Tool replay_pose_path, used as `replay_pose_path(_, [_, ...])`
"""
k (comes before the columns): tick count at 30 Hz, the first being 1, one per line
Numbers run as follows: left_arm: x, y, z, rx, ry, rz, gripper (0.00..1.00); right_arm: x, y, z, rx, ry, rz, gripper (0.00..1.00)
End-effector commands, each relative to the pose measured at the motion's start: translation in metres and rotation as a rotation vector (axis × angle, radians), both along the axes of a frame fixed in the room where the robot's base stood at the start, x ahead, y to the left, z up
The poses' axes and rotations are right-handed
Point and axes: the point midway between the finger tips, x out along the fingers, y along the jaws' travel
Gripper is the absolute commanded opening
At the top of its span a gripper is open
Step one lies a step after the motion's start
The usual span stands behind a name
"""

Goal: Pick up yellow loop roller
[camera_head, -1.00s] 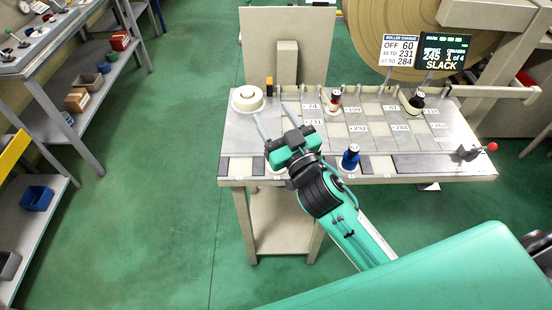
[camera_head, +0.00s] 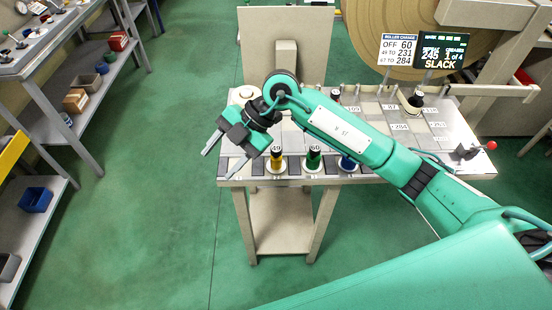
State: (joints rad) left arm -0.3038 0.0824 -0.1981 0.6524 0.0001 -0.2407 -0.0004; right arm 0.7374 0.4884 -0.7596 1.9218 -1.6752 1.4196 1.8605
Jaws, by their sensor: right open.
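The yellow loop roller (camera_head: 276,162) stands upright on the front edge strip of the bench, with a dark cap and a number label on top. My right gripper (camera_head: 219,163) is open and empty, to the left of the yellow roller and apart from it. Its two fingers point down and left, past the bench's left front corner. My right forearm crosses above the bench and hides part of its middle. My left gripper is not in view.
A green roller (camera_head: 313,158) stands just right of the yellow one, and a blue roller (camera_head: 347,163) beyond it is partly covered by my arm. A black-topped roller (camera_head: 416,101) stands further back. A red-knobbed lever (camera_head: 490,146) is at the bench's right end.

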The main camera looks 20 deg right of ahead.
Motion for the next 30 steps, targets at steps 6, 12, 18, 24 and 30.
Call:
replay_pose_path(6, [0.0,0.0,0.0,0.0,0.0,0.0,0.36,0.044,-0.089,-0.011,-0.52,0.023,-0.202,0.55])
replay_pose_path(12, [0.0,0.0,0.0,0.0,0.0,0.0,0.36,0.062,-0.141,0.0,-0.775,0.037,-0.367,0.55])
replay_pose_path(18, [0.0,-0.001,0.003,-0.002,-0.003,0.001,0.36,0.064,-0.151,-0.011,-0.823,0.045,-0.403,0.55])
replay_pose_path(24, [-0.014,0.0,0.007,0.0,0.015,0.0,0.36,0.064,-0.151,-0.051,-0.821,0.046,-0.4,0.55])
replay_pose_path(30, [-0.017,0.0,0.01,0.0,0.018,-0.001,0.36,0.064,-0.15,-0.078,-0.818,0.043,-0.399,0.55])
